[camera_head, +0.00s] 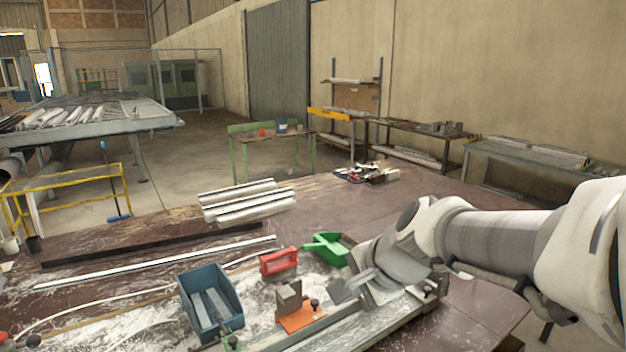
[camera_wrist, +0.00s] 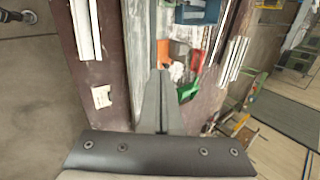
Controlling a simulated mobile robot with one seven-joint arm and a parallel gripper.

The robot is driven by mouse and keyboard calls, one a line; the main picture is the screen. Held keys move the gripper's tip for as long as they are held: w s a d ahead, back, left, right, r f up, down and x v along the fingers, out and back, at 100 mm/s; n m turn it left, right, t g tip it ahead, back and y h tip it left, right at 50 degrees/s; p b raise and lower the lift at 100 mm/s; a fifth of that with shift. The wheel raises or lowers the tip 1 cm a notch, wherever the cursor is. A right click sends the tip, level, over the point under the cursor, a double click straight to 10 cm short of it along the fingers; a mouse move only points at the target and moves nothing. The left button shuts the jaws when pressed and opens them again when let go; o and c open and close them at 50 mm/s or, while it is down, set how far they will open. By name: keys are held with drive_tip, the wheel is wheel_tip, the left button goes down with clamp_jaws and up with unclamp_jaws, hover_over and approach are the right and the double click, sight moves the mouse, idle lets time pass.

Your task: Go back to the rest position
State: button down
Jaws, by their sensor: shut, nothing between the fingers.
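My gripper (camera_head: 337,291) is shut and empty, at the end of my arm reaching in from the right over the bench. In the wrist view its fingers (camera_wrist: 160,74) are together. In the head view it shows just right of an orange clamp (camera_head: 301,317) with a grey block; whether they touch I cannot tell. The clamp (camera_wrist: 166,50) lies just beyond the fingertips in the wrist view. Part of the long metal rail (camera_head: 345,334) is hidden behind my arm. The brown bench top (camera_head: 440,203) carries it all.
A blue bin (camera_head: 187,286) holding metal pieces, a red box (camera_head: 279,262) and a green scoop (camera_head: 336,254) stand close around the clamp. White profiles (camera_head: 245,203) are stacked behind. A dark tool pile (camera_head: 366,173) lies at the far edge. The bench's back right is clear.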

drive_tip(key=s+d+n+h, duration=0.2)
drive_tip(key=s+d+n, duration=0.2)
drive_tip(key=s+n, duration=0.2)
drive_tip(key=s+d+n+h, duration=0.2)
drive_tip(key=s+d+n, duration=0.3)
drive_tip(key=s, duration=0.4)
drive_tip(key=shift+s+d+f+n+g+b, duration=0.2)
drive_tip(key=shift+s+n+g+b, duration=0.1)
drive_tip(key=shift+s+n, duration=0.1)
drive_tip(key=shift+r, duration=0.1)
